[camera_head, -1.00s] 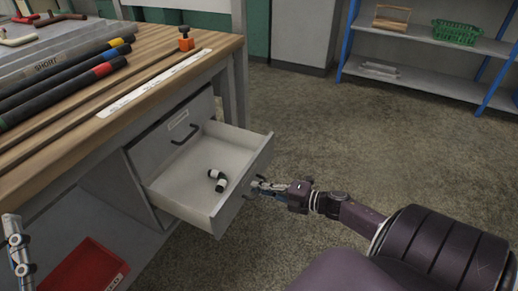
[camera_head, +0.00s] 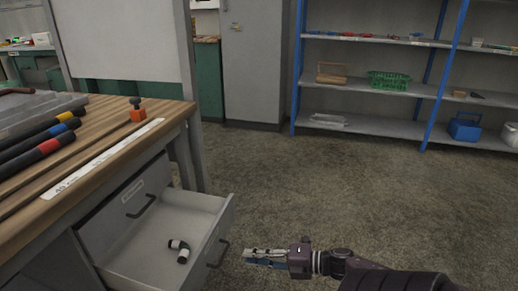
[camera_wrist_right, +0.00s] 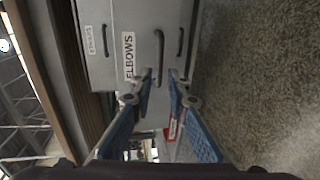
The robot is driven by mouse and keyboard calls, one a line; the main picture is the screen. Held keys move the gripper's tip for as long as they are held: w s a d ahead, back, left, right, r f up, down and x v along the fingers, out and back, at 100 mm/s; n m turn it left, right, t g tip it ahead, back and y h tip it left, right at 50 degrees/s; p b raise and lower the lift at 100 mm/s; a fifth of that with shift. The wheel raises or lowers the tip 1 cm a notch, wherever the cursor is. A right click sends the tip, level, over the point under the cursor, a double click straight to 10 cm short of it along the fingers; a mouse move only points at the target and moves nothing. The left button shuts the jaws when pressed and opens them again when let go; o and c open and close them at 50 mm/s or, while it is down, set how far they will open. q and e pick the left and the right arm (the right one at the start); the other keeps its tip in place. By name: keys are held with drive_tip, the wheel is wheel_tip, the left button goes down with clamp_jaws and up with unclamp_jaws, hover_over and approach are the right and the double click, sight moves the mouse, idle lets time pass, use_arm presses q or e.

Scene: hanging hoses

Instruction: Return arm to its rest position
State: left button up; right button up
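My right gripper (camera_head: 245,257) is at the lower middle of the head view, just right of the open drawer (camera_head: 228,218). Its fingers are spread with a gap and nothing between them, as the right wrist view (camera_wrist_right: 162,76) also shows. The fingertips are apart from the drawer's dark handle (camera_head: 217,254). In the wrist view, a drawer front labelled ELBOWS (camera_wrist_right: 129,55) and its handle (camera_wrist_right: 159,58) lie beyond the fingers. A black and white elbow fitting (camera_head: 179,251) lies inside the drawer. My left gripper is not in view.
The wooden workbench (camera_head: 100,182) with dark hoses (camera_head: 40,145) and an orange-and-black piece (camera_head: 137,112) stands at left. Blue-posted shelves (camera_head: 370,126) and a grey cabinet (camera_head: 252,65) are at the back. The floor (camera_head: 330,185) between is clear.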

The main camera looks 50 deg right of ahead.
drive_tip(key=shift+v, duration=0.9)
